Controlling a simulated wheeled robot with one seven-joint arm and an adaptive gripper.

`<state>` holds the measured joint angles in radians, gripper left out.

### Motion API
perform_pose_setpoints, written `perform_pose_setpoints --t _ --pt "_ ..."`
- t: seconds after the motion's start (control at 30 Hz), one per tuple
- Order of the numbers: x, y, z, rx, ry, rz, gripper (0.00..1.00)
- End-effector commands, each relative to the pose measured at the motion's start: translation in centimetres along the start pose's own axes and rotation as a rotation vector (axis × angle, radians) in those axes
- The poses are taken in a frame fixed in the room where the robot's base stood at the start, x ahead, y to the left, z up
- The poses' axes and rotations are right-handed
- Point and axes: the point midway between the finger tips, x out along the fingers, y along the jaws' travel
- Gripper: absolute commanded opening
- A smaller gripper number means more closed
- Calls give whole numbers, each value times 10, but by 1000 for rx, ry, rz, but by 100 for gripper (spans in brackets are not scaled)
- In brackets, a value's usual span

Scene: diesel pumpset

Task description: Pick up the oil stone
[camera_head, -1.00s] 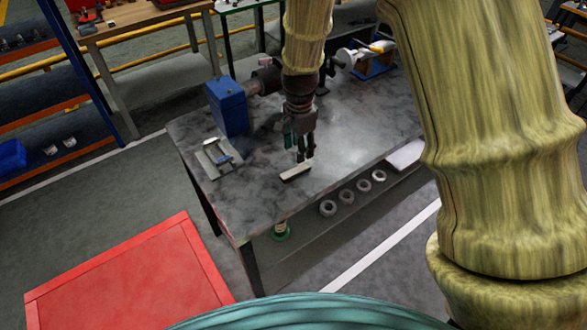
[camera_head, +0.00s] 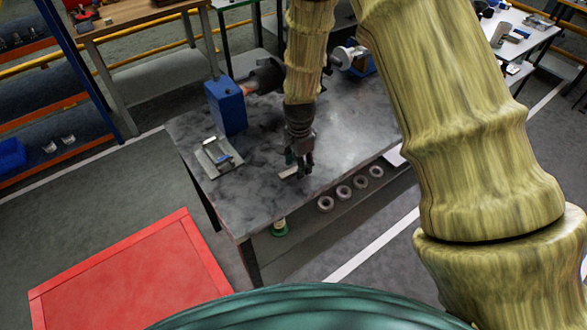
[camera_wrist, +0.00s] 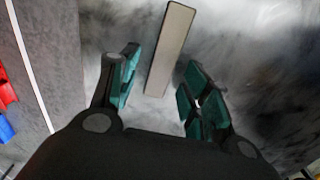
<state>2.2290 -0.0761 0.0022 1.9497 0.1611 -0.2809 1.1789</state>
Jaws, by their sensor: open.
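The oil stone (camera_wrist: 171,48) is a pale, long rectangular bar with a dark side edge. In the wrist view it lies on the grey tabletop, its near end between the fingers and the rest reaching out beyond them. In the head view the oil stone (camera_head: 287,173) shows only in part, at the tabletop's front area beside my gripper. My gripper (camera_head: 301,172) points down over it. In the wrist view my gripper (camera_wrist: 160,95) is open, with teal pads on either side of the bar and a gap to each. I cannot tell its exact height above the table.
A blue box-shaped unit (camera_head: 227,107) and a small metal fixture (camera_head: 219,157) stand on the workbench (camera_head: 262,208) left of my gripper. Several rings (camera_head: 343,192) sit on a shelf below its front edge. A red-topped surface (camera_head: 130,270) is at the lower left.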

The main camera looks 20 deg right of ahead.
Motion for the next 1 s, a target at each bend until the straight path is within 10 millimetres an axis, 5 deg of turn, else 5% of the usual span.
perform_pose_setpoints --t 0.37,0.63,1.0 --pt "5 0 0 0 0 0 46" --pt "5 0 0 0 0 0 0" --pt "3 0 0 1 0 -1 0"
